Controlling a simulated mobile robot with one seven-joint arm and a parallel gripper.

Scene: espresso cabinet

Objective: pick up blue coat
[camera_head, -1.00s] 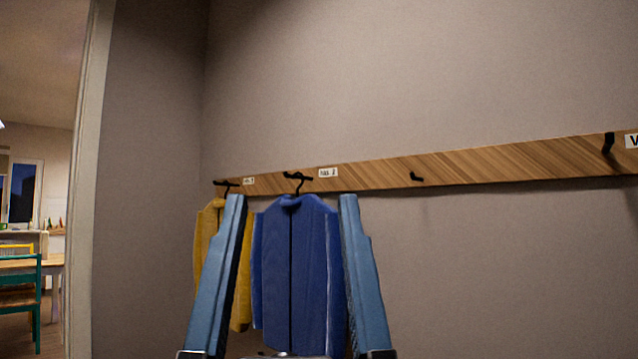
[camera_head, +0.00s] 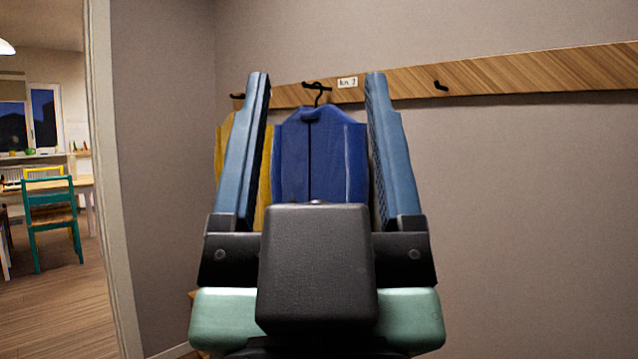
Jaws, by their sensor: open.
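The blue coat (camera_head: 322,158) hangs on a black hanger from a hook on the wooden wall rail. My gripper (camera_head: 317,80) is open, with one blue finger to the left and one to the right of the coat in the picture. The fingers appear in front of the coat; I cannot tell how far they are from it. My gripper's dark body hides the coat's lower part. No grip on the coat shows.
A yellow coat (camera_head: 264,190) hangs just left, partly behind my left finger. The wooden rail (camera_head: 530,72) runs right along the wall, with an empty hook (camera_head: 441,86). A doorway at left shows a green chair (camera_head: 52,215) and a table.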

